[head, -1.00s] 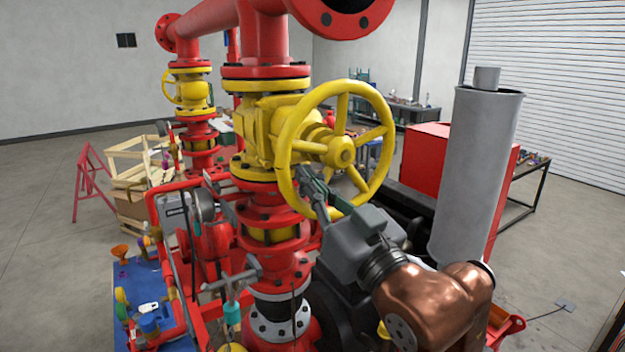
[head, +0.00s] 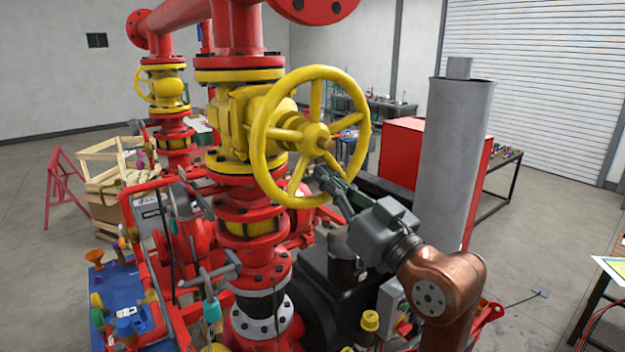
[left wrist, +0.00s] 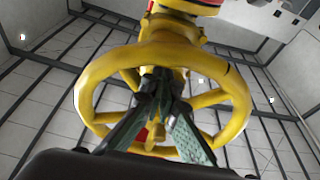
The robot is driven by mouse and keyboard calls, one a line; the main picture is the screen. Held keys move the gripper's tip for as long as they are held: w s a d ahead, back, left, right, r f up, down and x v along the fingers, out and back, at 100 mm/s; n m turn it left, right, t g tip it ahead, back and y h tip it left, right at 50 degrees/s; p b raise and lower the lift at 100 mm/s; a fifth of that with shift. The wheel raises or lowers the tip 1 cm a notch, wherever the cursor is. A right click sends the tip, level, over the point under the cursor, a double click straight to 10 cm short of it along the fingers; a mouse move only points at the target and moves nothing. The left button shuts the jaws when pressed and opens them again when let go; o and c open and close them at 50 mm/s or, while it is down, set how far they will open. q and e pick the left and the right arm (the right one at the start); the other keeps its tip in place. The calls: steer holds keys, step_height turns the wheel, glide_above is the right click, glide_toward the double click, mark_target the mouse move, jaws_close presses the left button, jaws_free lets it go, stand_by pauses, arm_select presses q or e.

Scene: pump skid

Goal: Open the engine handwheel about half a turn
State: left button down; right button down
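The yellow engine handwheel (head: 262,175) is a spoked ring on a yellow valve body (head: 228,118). It stands upright, facing front-right in the head view. My left gripper (head: 322,180) reaches up from the lower right to the wheel's lower part, by the rim and a lower spoke. In the left wrist view the handwheel (left wrist: 100,72) fills the middle. The gripper's fingers (left wrist: 160,74) form an upside-down V there, their tips together over the wheel. I see nothing held between the tips. Whether they touch the wheel is unclear. My right gripper is out of view.
A grey exhaust cylinder (head: 455,160) and a red box (head: 402,150) stand right of the wheel. Red piping (head: 240,30) rises behind it. A second, smaller yellow handwheel (head: 158,87) is at back left. A blue surface (head: 115,285) with small parts lies at lower left.

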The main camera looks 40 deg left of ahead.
arm_select(q)
steer(key=w+r+p, duration=0.1)
steer(key=w, duration=0.1)
steer(key=w+d+r+p, duration=0.1)
steer(key=w+r, duration=0.1)
steer(key=r+p, duration=0.1)
steer(key=r, duration=0.1)
steer(key=r+p, duration=0.1)
steer(key=r, duration=0.1)
steer(key=w+r+p, duration=0.1)
steer(key=shift+w+d+r+p, duration=0.1)
steer(key=shift+d+r+p, duration=0.2)
steer(key=shift+r, duration=0.1)
steer(key=shift+s+r+p, duration=0.2)
steer(key=shift+r+p, duration=0.15)
steer(key=shift+r, duration=0.35)
steer(key=shift+s+a+r, duration=0.15)
steer(key=shift+s+r, duration=0.15)
steer(key=shift+r, duration=0.2)
steer(key=shift+v, duration=0.75)
steer(key=b, duration=0.3)
glide_toward(350, 120)
steer(key=shift+a+r, duration=0.45)
steer(key=shift+a, duration=0.1)
